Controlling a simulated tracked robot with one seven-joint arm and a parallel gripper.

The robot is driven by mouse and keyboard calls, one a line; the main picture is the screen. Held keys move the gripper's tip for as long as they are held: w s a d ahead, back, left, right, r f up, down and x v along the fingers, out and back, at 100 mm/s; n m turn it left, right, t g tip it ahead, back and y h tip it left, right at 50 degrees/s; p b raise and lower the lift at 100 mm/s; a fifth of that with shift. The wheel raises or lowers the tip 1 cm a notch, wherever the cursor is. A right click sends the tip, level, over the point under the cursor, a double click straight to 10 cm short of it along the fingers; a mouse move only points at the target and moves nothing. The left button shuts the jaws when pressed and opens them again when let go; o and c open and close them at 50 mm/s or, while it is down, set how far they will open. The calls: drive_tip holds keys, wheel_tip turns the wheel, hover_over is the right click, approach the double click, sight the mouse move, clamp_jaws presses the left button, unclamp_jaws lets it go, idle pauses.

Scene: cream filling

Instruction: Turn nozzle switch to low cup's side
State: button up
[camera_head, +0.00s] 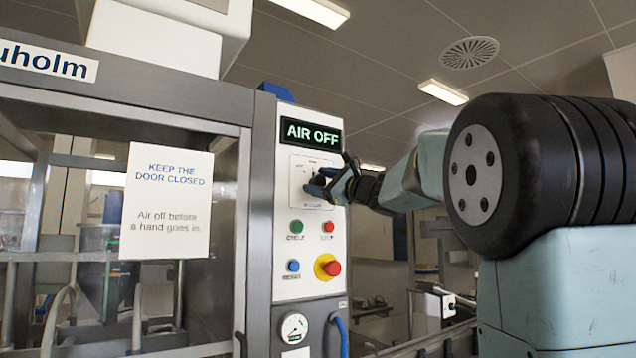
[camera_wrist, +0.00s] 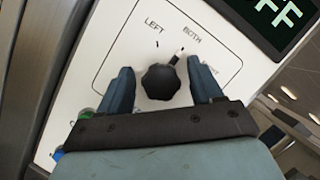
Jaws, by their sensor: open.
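The nozzle switch is a black knob (camera_wrist: 160,84) on a white plate, seen close in the wrist view. Its white mark points up and right, toward the word BOTH. LEFT is printed to the left of that, and a third label at the right is partly covered by a finger. My gripper (camera_wrist: 163,78) is open, with one finger on each side of the knob; whether they touch it is unclear. In the head view my gripper (camera_head: 333,184) is at the switch plate and hides most of the knob. No cup can be made out clearly.
The control panel (camera_head: 285,262) shows a lit AIR OFF display (camera_head: 311,134). Below the switch are a green button (camera_head: 296,227), a red button (camera_head: 328,226), a blue button (camera_head: 293,266) and a red emergency stop (camera_head: 329,266). A closed-door sign (camera_head: 166,201) hangs on the machine at left.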

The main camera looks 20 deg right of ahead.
drive_tip(key=shift+w+a+r, duration=0.1)
drive_tip(key=shift+w+a, duration=0.05)
drive_tip(key=shift+w, duration=0.05)
drive_tip(key=shift+c, duration=0.4)
drive_tip(key=c, duration=0.9)
